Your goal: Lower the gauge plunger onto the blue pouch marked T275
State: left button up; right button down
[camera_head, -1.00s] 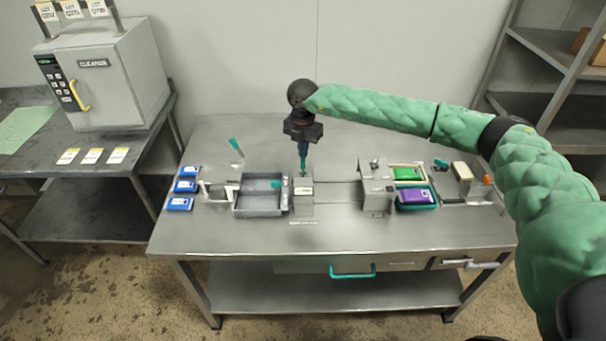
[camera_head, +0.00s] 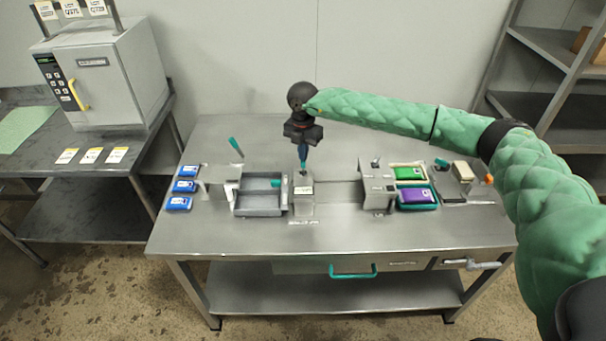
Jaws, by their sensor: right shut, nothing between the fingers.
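Three blue pouches lie in a column at the table's left end: a far one (camera_head: 188,171), a middle one (camera_head: 185,186) and a near one (camera_head: 179,203). Their markings are too small to read, so I cannot tell which is T275. A grey block with a white label (camera_head: 303,190) stands mid-table and may be the gauge; its plunger is not clearly visible. My right gripper (camera_head: 303,168) points straight down with its fingers shut and empty. Its tips are at or just above the top of this block; I cannot tell if they touch. My left gripper is out of view.
A grey tray (camera_head: 259,211) sits left of the block. Right of it are a grey stand (camera_head: 376,190), a green pouch (camera_head: 408,173) and a purple pouch (camera_head: 417,195) in trays. The table's front strip (camera_head: 330,238) is clear. An autoclave (camera_head: 115,85) stands at the left.

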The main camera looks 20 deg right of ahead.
jog(key=shift+f, duration=0.35)
jog(key=shift+r, duration=0.15)
jog(key=shift+r+p, duration=0.5)
jog(key=shift+r, duration=2.9)
